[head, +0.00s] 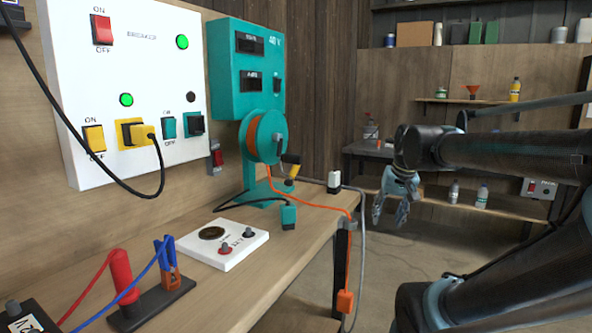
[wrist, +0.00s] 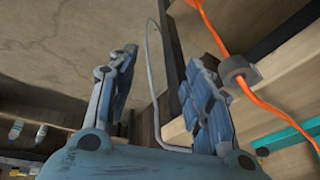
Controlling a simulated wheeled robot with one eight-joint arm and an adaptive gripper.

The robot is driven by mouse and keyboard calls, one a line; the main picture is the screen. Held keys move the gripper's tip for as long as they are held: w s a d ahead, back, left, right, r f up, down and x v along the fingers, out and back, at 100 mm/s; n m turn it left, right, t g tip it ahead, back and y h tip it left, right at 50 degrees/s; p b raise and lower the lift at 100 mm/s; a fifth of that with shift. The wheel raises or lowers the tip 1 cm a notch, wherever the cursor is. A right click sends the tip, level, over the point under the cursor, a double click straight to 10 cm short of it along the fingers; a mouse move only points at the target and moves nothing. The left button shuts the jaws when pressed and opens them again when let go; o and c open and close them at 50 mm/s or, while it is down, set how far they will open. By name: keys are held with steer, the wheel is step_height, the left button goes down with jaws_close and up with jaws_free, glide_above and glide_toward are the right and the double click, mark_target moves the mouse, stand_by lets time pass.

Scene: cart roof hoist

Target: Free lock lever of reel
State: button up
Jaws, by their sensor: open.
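The teal reel (head: 268,136) with orange cable wound on it stands on a teal post at the back of the workbench. A small yellow and black handle or lever (head: 291,171) sits at the reel's lower right; I cannot tell its exact setting or whether it is the lock lever. My gripper (head: 387,212) hangs to the right of the bench, clear of the reel and pointing down. The lever is not clearly visible there.
The orange cable (head: 322,206) runs over the bench edge through a grey guide (wrist: 240,73) to an orange plug (head: 345,300). A grey hose (head: 362,250) hangs nearby. A white breaker panel (head: 130,85) and teal box (head: 247,68) are behind. Shelves stand at right.

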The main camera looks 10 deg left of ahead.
steer(key=w+a+r+y, duration=0.2)
steer(key=w+a+r, duration=0.9)
steer(key=r, duration=0.1)
steer(key=t+y, duration=0.1)
steer(key=y, duration=0.1)
glide_toward(293, 173)
steer(key=w+d+r, duration=0.2)
steer(key=d+r, duration=0.1)
steer(key=r, duration=0.4)
steer(key=x, duration=1.6)
steer(key=shift+d+f, duration=0.2)
jaws_close()
